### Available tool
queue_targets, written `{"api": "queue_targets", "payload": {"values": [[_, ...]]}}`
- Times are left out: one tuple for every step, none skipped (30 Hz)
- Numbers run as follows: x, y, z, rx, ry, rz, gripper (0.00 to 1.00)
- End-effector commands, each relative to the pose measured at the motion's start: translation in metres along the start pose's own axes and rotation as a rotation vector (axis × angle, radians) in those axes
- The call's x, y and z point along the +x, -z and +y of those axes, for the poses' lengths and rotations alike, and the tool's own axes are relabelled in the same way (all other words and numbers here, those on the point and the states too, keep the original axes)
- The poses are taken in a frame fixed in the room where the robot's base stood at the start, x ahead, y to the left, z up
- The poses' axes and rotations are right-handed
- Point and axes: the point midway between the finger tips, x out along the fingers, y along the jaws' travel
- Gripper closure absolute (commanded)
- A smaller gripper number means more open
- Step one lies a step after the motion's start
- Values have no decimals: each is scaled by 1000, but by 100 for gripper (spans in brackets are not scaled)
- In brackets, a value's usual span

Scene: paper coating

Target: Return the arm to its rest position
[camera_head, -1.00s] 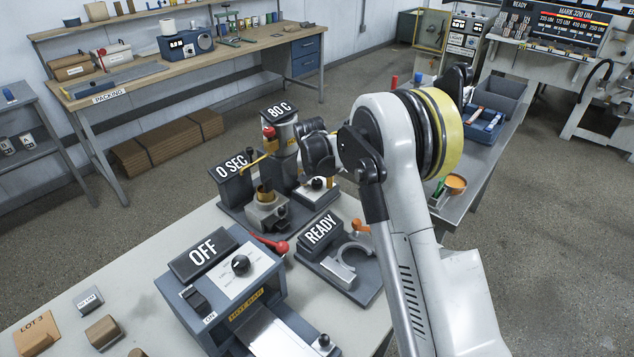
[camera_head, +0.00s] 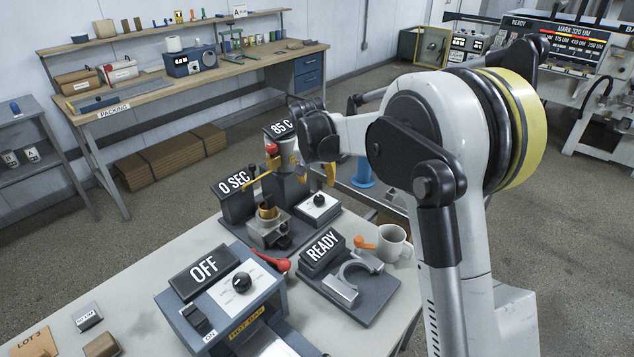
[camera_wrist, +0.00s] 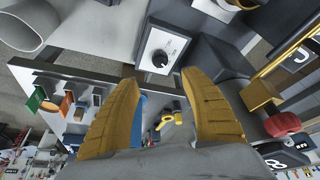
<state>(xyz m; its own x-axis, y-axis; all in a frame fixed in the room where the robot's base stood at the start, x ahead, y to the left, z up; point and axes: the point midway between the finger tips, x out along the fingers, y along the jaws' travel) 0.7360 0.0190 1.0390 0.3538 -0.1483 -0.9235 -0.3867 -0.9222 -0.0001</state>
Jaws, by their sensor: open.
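My arm (camera_head: 455,240) rises at the right of the head view and bends at a large yellow-banded joint. Its forearm reaches left across the picture to the dark wrist, beside the 85 C heater unit (camera_head: 283,130). My gripper (camera_wrist: 163,105) shows two ribbed yellow fingers spread apart in the wrist view, with nothing held between them. In the head view a yellow fingertip hangs beneath the wrist, above the bench; the rest of the gripper is partly hidden. Contact with the heater unit cannot be told.
A hot bar machine (camera_head: 235,290) marked OFF and a READY clamp stand (camera_head: 355,290) sit on the near bench. A white mug (camera_head: 394,243) stands at its right edge; it also shows in the wrist view (camera_wrist: 28,30). A packing bench (camera_head: 200,85) stands behind, across open floor.

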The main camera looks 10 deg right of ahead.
Motion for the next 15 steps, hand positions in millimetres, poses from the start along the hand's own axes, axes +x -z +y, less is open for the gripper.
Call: {"api": "queue_targets", "payload": {"values": [[0, 0, 0, 0, 0, 0, 46], [0, 0, 0, 0, 0, 0, 46], [0, 0, 0, 0, 0, 0, 46], [0, 0, 0, 0, 0, 0, 46], [0, 0, 0, 0, 0, 0, 46], [-3, -1, 1, -2, 2, 1, 46], [-6, -2, 2, -4, 4, 2, 46], [-11, -3, 5, -8, 6, 4, 46], [-20, -6, 8, -15, 11, 7, 46], [-29, -10, 12, -23, 16, 9, 46], [-39, -14, 16, -30, 22, 13, 46], [-54, -21, 23, -44, 32, 20, 46], [-66, -27, 29, -55, 39, 25, 46], [-78, -34, 35, -68, 47, 31, 46], [-95, -45, 44, -84, 58, 39, 46]]}}
